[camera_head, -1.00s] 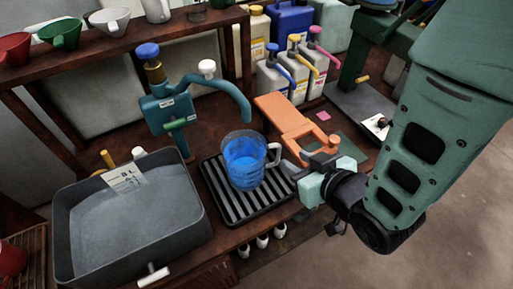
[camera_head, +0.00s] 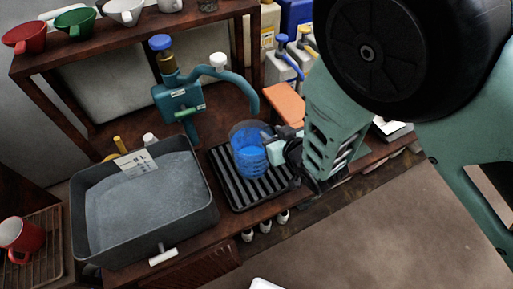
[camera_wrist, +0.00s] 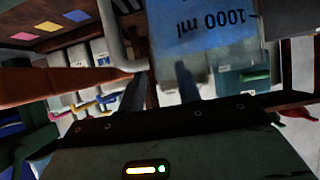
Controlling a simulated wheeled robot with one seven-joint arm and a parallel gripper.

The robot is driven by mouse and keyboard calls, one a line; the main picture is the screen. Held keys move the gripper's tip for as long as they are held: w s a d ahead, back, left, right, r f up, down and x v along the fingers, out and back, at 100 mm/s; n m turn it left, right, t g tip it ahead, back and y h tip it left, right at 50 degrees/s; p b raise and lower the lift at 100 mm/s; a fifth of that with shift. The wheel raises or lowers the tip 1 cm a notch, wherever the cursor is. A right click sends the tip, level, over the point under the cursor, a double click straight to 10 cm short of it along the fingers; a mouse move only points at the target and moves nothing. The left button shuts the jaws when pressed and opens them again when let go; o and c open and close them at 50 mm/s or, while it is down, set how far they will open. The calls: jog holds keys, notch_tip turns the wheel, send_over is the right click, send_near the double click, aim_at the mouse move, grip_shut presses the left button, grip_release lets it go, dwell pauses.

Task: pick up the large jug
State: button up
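The large jug (camera_head: 247,152) is clear with blue liquid inside and stands upright on the ribbed black drip tray (camera_head: 224,178), below the teal tap spout. In the wrist view the jug (camera_wrist: 205,35) fills the top middle, with an upside-down "1000 ml" mark. Its pale handle (camera_wrist: 113,38) shows left of the body. My gripper (camera_head: 275,142) is at the jug's right side, by the handle, which it mostly hides in the head view. In the wrist view its fingers (camera_wrist: 160,88) stand apart, with a gap between them. I see no firm hold on the jug.
A grey basin (camera_head: 145,200) stands left of the tray. The teal tap (camera_head: 180,98) arches over the jug's back. An orange board (camera_head: 285,103) and pump bottles lie behind my arm. A shelf with a red cup (camera_head: 25,37) and other cups is at the back left.

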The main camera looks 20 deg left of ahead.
jog(key=shift+x, duration=1.05)
grip_shut()
dwell(0.6)
